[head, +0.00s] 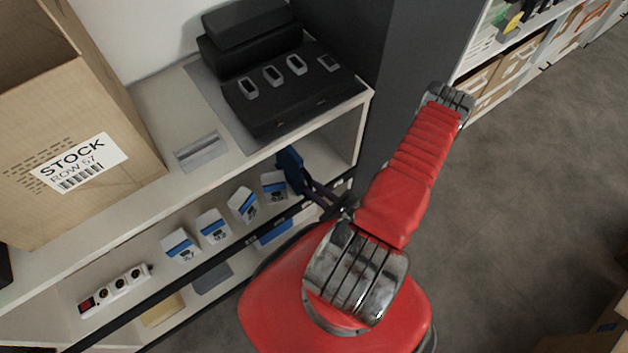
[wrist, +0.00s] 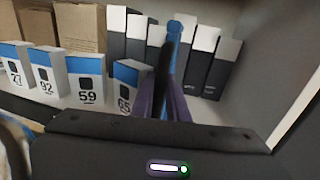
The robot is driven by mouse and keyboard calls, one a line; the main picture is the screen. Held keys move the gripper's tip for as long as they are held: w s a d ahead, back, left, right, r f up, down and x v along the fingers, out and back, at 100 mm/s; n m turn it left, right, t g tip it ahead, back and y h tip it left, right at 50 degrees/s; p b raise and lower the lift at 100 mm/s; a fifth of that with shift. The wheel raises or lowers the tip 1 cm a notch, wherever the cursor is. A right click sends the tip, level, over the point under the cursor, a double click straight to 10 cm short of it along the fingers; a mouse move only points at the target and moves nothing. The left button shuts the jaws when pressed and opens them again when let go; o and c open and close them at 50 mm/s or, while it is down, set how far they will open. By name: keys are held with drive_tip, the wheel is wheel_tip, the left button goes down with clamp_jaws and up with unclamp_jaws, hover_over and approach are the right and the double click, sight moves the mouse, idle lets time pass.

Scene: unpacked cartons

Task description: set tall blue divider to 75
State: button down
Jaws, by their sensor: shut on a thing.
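The tall blue divider (head: 289,167) is upright and slightly tilted at the right end of the middle shelf, just right of the row of blue-and-white boxes. It also shows edge-on in the wrist view (wrist: 174,30). My gripper (head: 317,192) is shut on it; its purple fingers (wrist: 167,100) close around its lower part in the wrist view. I cannot tell whether its foot touches the shelf. The row has box 65 (wrist: 128,87) nearest the divider, then box 59 (wrist: 86,79), box 92 (wrist: 46,73) and one reading 77 or 27 (wrist: 15,67). I see no 75.
Behind the row stand brown cartons (wrist: 80,27) and several dark binders with white tops (wrist: 203,60). The side wall (wrist: 262,65) is on the right. A power strip (head: 115,288) lies at the shelf's left. A stock carton (head: 75,120) and black device (head: 285,85) sit above.

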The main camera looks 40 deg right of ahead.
drive_tip(key=shift+a+r, duration=0.15)
drive_tip(key=c, duration=1.7)
unclamp_jaws()
drive_tip(key=shift+s, duration=0.15)
